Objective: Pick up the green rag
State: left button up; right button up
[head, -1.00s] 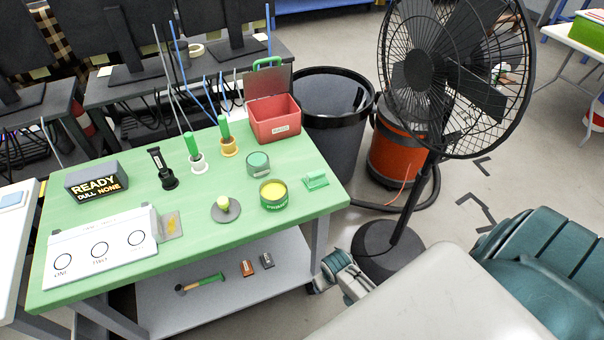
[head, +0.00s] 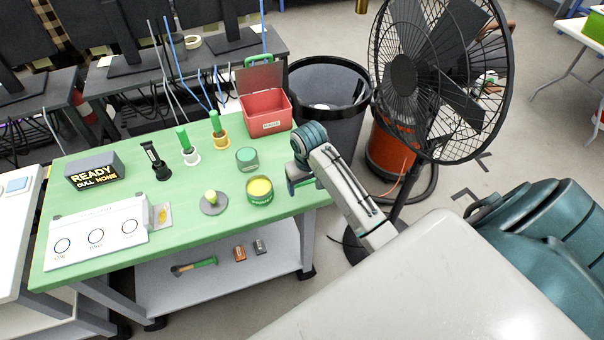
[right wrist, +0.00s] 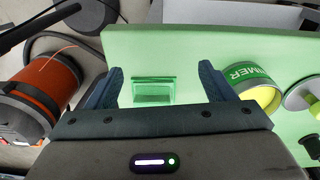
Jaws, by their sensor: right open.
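The green rag (right wrist: 154,90) lies on the green table in the right wrist view, seen as a small folded green piece near the table's edge. My right gripper (right wrist: 158,80) is open, with one finger on each side of the rag and a gap to both. In the head view my right gripper (head: 299,180) hangs over the table's right end and mostly hides the rag. My left gripper is in neither view.
A primer can (head: 260,191) stands left of my right gripper; it also shows close to one finger in the right wrist view (right wrist: 252,88). A red box (head: 265,115) stands behind. A black bin (head: 325,98) and a fan (head: 405,75) stand beyond the table.

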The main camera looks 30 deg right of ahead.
jog(key=shift+m+g, duration=0.4)
jog(key=shift+m, duration=0.2)
jog(key=w+r, duration=0.2)
jog(key=w+d+r, duration=0.1)
jog(key=w+r, duration=0.1)
jog(key=w+d+r, duration=0.1)
jog(key=w+r, duration=0.1)
jog(key=shift+w+d+r, duration=0.2)
jog(key=shift+w+r, duration=0.05)
jog(key=shift+w, duration=0.15)
notch_tip(320, 180, down, 4)
jog(key=b, duration=0.2)
jog(key=shift+b, duration=0.35)
jog(key=shift+f, duration=0.35)
jog(key=f, duration=0.1)
jog(key=f+p, duration=0.2)
jog(key=f, duration=0.1)
jog(key=shift+d, duration=0.25)
jog(key=shift+w+f, duration=0.1)
jog(key=shift+f, duration=0.55)
jog(key=c, duration=0.8)
jog(key=shift+r, duration=0.15)
